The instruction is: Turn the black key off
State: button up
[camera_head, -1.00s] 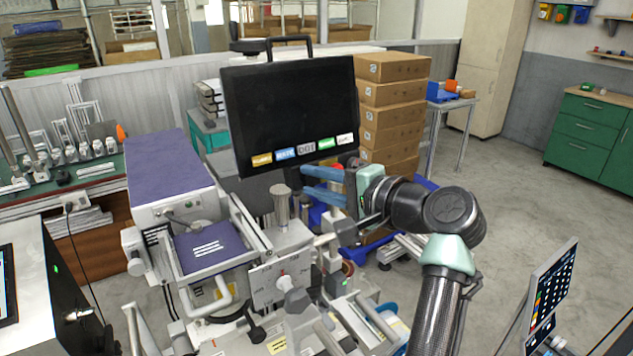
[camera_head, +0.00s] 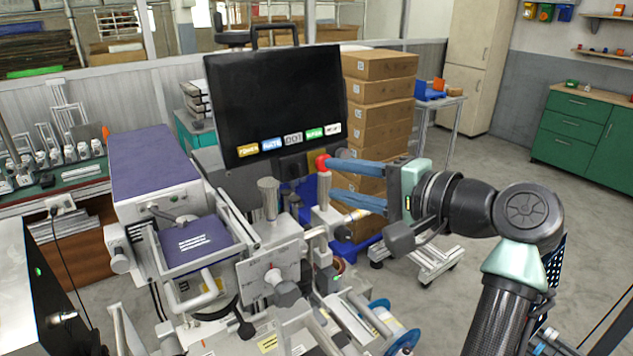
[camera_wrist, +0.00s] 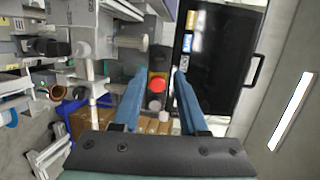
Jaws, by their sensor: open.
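My gripper (camera_head: 334,180) is open, its two blue fingers pointing left towards the machine beside the monitor. In the wrist view my gripper (camera_wrist: 160,74) has a red round button (camera_wrist: 157,84) on a yellow and black housing showing between its fingers. The red button (camera_head: 321,163) sits near the upper fingertip in the head view; I cannot tell whether they touch. Nothing is seen held between the fingers. I cannot clearly make out the black key in either view; it may be small or hidden by the fingers or the machine.
A black monitor (camera_head: 275,100) with coloured labels stands behind the film machine (camera_head: 270,265). A grey post (camera_head: 268,198) rises left of the fingers. Stacked cardboard boxes (camera_head: 380,95) stand behind my gripper. Open floor (camera_head: 500,175) lies to the right.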

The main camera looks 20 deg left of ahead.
jog(key=v, duration=0.5)
jog(key=shift+b, duration=0.35)
jog(key=shift+a, duration=0.1)
jog(key=d+r+n+t+h, duration=0.3)
jog(key=r+t+h, duration=0.4)
jog(key=r+t, duration=0.45)
jog(key=s+d+r+n+t+h, duration=0.1)
jog(key=s+r+t+h, duration=0.2)
jog(key=s+r, duration=0.3)
jog(key=s+d+r+n+t+h, duration=0.1)
jog(key=s+r+t+h, duration=0.3)
jog(key=s, duration=0.6)
jog(key=shift+d+r+t, duration=0.8)
jog(key=shift+r+t, duration=0.15)
jog(key=shift+t, duration=0.1)
